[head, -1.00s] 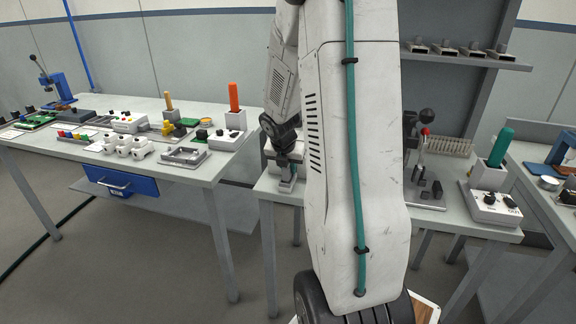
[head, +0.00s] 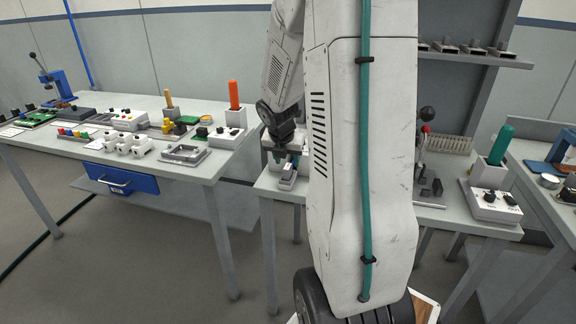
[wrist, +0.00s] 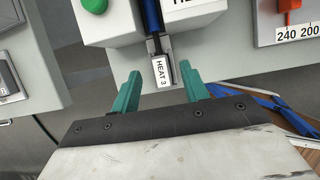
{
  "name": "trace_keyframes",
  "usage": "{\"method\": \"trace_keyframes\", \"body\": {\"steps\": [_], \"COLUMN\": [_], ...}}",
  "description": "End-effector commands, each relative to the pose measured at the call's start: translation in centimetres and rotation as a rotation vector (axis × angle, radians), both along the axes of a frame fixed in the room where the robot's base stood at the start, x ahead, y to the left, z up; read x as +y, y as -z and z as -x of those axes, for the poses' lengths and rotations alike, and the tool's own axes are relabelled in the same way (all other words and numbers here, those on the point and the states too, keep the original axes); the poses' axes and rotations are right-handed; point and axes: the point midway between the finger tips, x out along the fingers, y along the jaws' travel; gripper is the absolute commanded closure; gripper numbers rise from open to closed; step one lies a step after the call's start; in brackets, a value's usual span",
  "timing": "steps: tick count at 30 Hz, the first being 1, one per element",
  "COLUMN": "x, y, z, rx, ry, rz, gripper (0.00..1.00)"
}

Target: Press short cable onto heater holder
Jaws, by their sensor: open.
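My gripper (wrist: 160,92) is open and empty, its two green fingers spread apart in the wrist view. Just ahead of the gap between them is a white tag marked HEAT 3 (wrist: 163,72), on a small grey holder (wrist: 151,46). A blue cable (wrist: 152,16) runs down to this holder; I cannot tell how deep it sits in it. Neither finger visibly touches the cable or holder. In the head view my gripper (head: 277,156) is small, above the middle bench, with a bit of blue beside it.
White boxes flank the cable, the left one with a green button (wrist: 94,5). In the head view, the left bench (head: 190,172) carries several devices.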

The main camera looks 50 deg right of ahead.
Motion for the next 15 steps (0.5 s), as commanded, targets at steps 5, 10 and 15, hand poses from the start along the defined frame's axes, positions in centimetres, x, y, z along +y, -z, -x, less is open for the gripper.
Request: {"method": "trace_keyframes", "body": {"steps": [5,10,15], "x": [0.9,1.3,1.4], "y": [-2.5,-3.4,-3.4], "z": [0.4,0.6,0.6], "rx": [-0.003,-0.001,0.000], "ry": [0.000,0.000,0.000], "rz": [0.001,0.000,-0.001], "gripper": [0.55,0.55,0.55]}}
